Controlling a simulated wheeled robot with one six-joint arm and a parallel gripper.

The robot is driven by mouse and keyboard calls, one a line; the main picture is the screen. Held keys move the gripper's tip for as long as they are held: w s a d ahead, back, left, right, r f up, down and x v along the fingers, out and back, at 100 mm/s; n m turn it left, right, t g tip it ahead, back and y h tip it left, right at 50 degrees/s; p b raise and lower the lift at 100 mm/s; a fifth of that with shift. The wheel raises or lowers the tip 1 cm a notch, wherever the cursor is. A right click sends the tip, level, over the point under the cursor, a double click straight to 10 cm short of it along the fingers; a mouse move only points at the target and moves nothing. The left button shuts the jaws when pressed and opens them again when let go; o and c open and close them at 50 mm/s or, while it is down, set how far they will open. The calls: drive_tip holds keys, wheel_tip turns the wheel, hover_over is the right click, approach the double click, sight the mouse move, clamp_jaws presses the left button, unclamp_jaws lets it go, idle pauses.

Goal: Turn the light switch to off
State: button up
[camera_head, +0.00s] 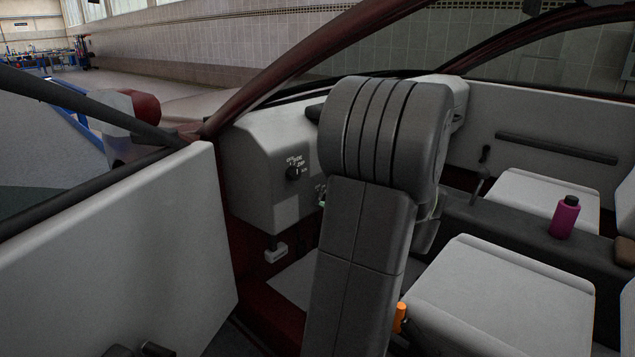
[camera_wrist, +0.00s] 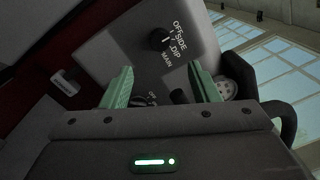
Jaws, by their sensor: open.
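The light switch is a small black round knob (camera_head: 292,173) on the grey dashboard panel, left of my arm in the head view. In the wrist view the knob (camera_wrist: 158,39) is above and beyond my fingertips, beside the white words OFF, SIDE, DIP and MAIN. I cannot tell which word it points to. My gripper (camera_wrist: 162,80) has its two green fingers spread wide, with nothing held between them. The fingers are apart from the knob. In the head view my arm hides nearly all of the gripper.
Another small control (camera_wrist: 145,98) with white lettering shows between my fingers, partly hidden. A white-ended lever (camera_head: 276,252) hangs below the dashboard. The open door (camera_head: 130,240) is at left. A purple bottle (camera_head: 564,217) stands on the centre console, beyond a grey seat (camera_head: 500,300).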

sight(297, 175)
drive_tip(key=shift+v, duration=1.15)
drive_tip(key=shift+a, duration=0.1)
drive_tip(key=b+x, duration=0.2)
drive_tip(key=x, duration=1.1)
drive_tip(key=shift+w+a, duration=0.2)
drive_tip(key=shift+w, duration=0.1)
drive_tip(key=shift+s+d, duration=0.1)
